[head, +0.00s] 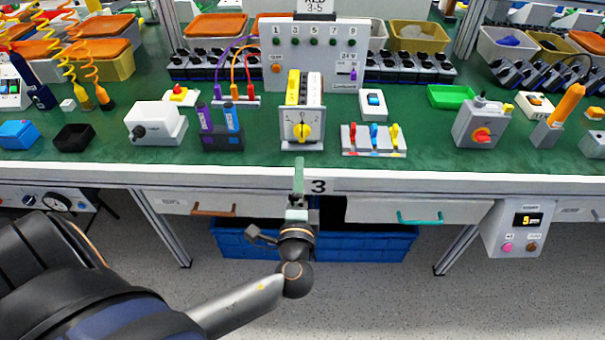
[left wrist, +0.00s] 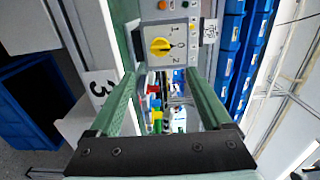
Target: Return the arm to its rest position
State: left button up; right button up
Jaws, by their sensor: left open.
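The rotary switch (head: 302,125) stands near the front edge of the green bench, with a yellow knob on its pale front plate. The knob (left wrist: 160,45) also shows in the left wrist view, beyond my fingertips and apart from them. My left gripper (head: 299,172) is in front of the bench edge, below the switch in the head view. In the left wrist view its two green fingers (left wrist: 165,85) are spread apart with nothing between them. My right gripper is not in view.
A row of small devices lines the bench, including a white box (head: 155,122), a marker holder (head: 221,130) and a coloured lever switch (head: 374,138). Drawers (head: 405,210) and a blue bin (head: 370,243) lie under the bench front. The floor in front is clear.

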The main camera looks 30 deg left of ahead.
pick_arm(q)
jog(key=s+d+f+n+g+h+p, duration=0.2)
jog(key=s+d+f+g+h+p, duration=0.3)
jog(key=f, duration=0.5)
jog(key=s+d+f+n+h+p, duration=0.1)
jog(key=s+d+n+h+p, duration=0.1)
jog(key=s+n+h, duration=0.1)
jog(key=s+d+f+n+g+h+p, duration=0.1)
jog(key=s+d+n+h+p, duration=0.1)
jog(key=s, duration=0.5)
jog(key=d+n+h, duration=0.1)
jog(key=n+h, duration=0.1)
jog(key=shift+s+d+n, duration=0.3)
jog(key=shift+n, duration=0.1)
